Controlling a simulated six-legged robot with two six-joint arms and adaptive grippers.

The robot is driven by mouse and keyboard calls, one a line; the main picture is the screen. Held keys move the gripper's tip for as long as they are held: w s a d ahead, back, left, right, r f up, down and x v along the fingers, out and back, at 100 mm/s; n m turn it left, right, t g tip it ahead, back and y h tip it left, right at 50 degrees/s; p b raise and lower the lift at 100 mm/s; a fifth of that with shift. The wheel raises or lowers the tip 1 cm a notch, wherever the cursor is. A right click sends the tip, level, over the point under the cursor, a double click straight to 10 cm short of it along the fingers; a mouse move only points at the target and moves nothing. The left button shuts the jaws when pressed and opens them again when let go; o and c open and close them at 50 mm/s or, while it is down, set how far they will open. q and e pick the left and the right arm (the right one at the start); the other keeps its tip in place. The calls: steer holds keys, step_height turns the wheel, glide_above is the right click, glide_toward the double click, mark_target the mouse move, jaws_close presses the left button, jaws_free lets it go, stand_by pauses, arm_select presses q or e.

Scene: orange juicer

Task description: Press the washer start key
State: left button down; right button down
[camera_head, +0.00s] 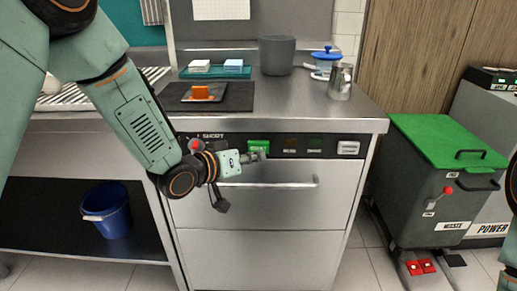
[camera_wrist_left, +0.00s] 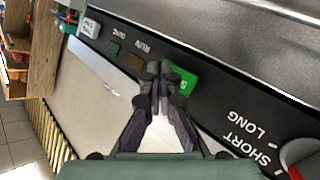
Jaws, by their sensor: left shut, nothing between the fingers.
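The washer (camera_head: 270,205) is a steel front-panel machine under the counter, with a dark control strip along its top. The green start key (camera_head: 258,146) is on that strip, left of the middle; its lettering is partly hidden. My left gripper (camera_head: 261,156) is shut and empty, with its fingertips at the lower edge of the green key. In the left wrist view the shut fingertips (camera_wrist_left: 153,74) overlap one side of the green key (camera_wrist_left: 184,82). I cannot tell whether they touch it.
A red knob (camera_head: 195,145) with SHORT and LONG marks is left of the key. A white key (camera_head: 348,148) is at the strip's right end. The washer's handle (camera_head: 270,183) runs below the gripper. A green-lidded waste bin (camera_head: 440,140) stands at right.

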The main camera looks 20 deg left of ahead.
arm_select(q)
steer(key=shift+w, duration=0.15)
stand_by(0.4)
steer(key=shift+w+a, duration=0.1)
steer(key=shift+w, duration=0.15)
steer(key=shift+w+a+p, duration=0.15)
steer(key=shift+w+p, duration=0.25)
steer(key=shift+w, duration=0.1)
stand_by(1.0)
steer(key=shift+s, duration=0.1)
steer(key=shift+s+d+p, duration=0.25)
steer(key=shift+s+p, duration=0.05)
steer(key=shift+s, duration=0.5)
steer(key=shift+s+d+p, duration=0.15)
steer(key=shift+s+d, duration=0.1)
steer(key=shift+s, duration=0.55)
steer(key=shift+s+d+p, duration=0.15)
steer(key=shift+s+d, duration=0.05)
steer(key=shift+s, duration=0.6)
steer(key=shift+s+d+p, duration=0.15)
steer(key=shift+s+d, duration=0.1)
steer(key=shift+s, duration=0.55)
